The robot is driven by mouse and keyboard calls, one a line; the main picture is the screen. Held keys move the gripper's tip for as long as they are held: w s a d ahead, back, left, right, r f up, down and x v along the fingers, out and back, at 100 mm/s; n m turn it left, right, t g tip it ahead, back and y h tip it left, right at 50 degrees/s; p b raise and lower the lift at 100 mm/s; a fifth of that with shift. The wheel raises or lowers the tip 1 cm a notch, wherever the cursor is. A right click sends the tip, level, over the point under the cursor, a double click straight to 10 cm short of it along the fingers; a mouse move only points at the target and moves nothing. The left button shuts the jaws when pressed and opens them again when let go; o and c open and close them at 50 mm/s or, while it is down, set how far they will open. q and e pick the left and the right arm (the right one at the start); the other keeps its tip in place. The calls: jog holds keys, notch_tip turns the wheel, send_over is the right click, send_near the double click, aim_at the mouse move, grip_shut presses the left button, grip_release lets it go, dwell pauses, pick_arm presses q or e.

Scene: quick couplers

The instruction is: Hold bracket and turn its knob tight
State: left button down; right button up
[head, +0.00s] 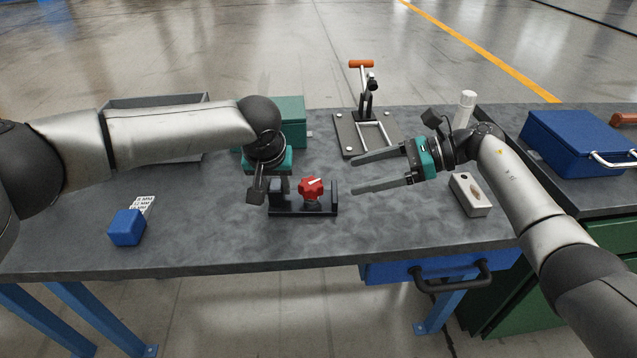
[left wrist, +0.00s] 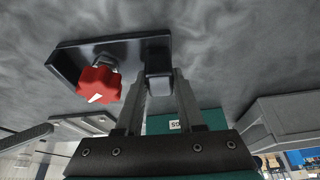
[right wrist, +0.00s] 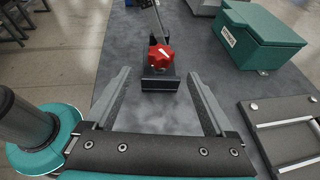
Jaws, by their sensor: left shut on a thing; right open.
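The black bracket (head: 290,211) stands on the grey workbench, with an upright wall at each end. The red knob (head: 311,188) with a white mark sits on it between the walls. The knob also shows in the left wrist view (left wrist: 99,83) and the right wrist view (right wrist: 161,57). My left gripper (head: 274,192) points down and is shut on the bracket's left wall (left wrist: 158,82). My right gripper (head: 354,176) is open and empty, to the right of the bracket, its fingers pointing toward the knob and apart from it.
A toggle clamp on a plate (head: 351,135) stands behind. A green box (head: 293,118) is behind my left gripper. A white block (head: 470,195) and a white bottle (head: 464,110) are at right. A blue cube (head: 127,228) is at left. The front middle of the bench is clear.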

aim_at(321, 184)
jog(key=x, duration=0.9)
jog(key=shift+a, duration=0.35)
jog(key=c, duration=1.4)
